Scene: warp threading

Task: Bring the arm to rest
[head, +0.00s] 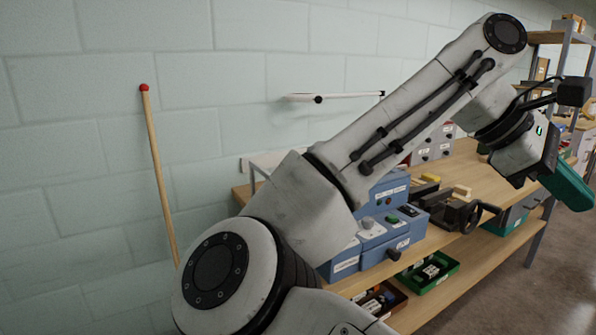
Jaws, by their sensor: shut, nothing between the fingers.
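My arm reaches across the picture from the lower middle to the upper right, raised and bent at the elbow. My gripper (568,187) is at the far right in the head view, a teal and dark end pointing down and to the right. It is shut and empty, held out in the air in front of the bench and touching nothing that I can see. Its fingertips are hard to make out at this size.
A wooden workbench (466,258) runs along the wall behind my arm. Blue boxes (375,235) and a dark vise (455,212) stand on it. A green bin (428,272) sits below. A red-tipped wooden stick (158,165) is at the left. Floor (560,270) shows clear at right.

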